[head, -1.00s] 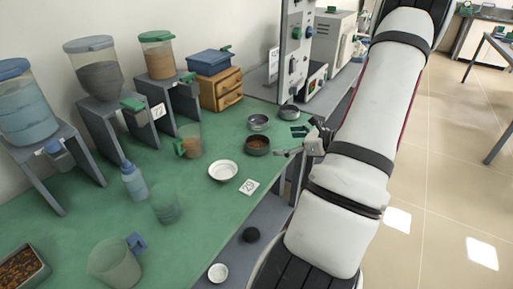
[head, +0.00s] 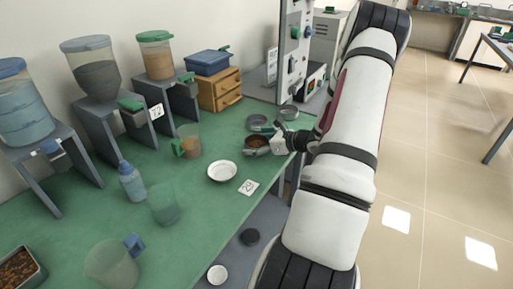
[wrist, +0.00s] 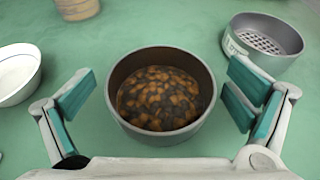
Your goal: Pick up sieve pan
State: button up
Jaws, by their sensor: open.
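A round dark grey pan (wrist: 160,133) filled with brown lumps (wrist: 158,98) sits between my two open fingers in the wrist view, with a gap on each side. In the head view this pan (head: 250,151) is partly hidden by my gripper (head: 276,140). A second grey round pan with a perforated, mesh-like bottom, a sieve (wrist: 262,42), stands empty to the right in the wrist view, outside my fingers. It shows in the head view (head: 254,124) just behind the filled pan. My gripper holds nothing.
A white bowl (head: 222,171) and a number card (head: 249,187) lie nearby on the green bench (head: 215,200). A third round pan (head: 289,112) stands near the upright panel (head: 293,50). A beaker with brown contents (head: 188,143) stands to the left.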

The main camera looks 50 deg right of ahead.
aim_at(257, 147)
jog(key=c, duration=1.9)
jog(key=shift+o, duration=0.2)
jog(key=shift+r, duration=0.15)
jog(key=shift+r, duration=0.25)
notch_tip(257, 147, up, 3)
jog(key=shift+r, duration=0.15)
jog(key=s+a, duration=0.3)
jog(key=s, duration=0.4)
jog(key=s+a+r, duration=0.1)
jog(key=s+a, duration=0.3)
jog(key=s, duration=0.3)
jog(key=shift+s+a, duration=0.15)
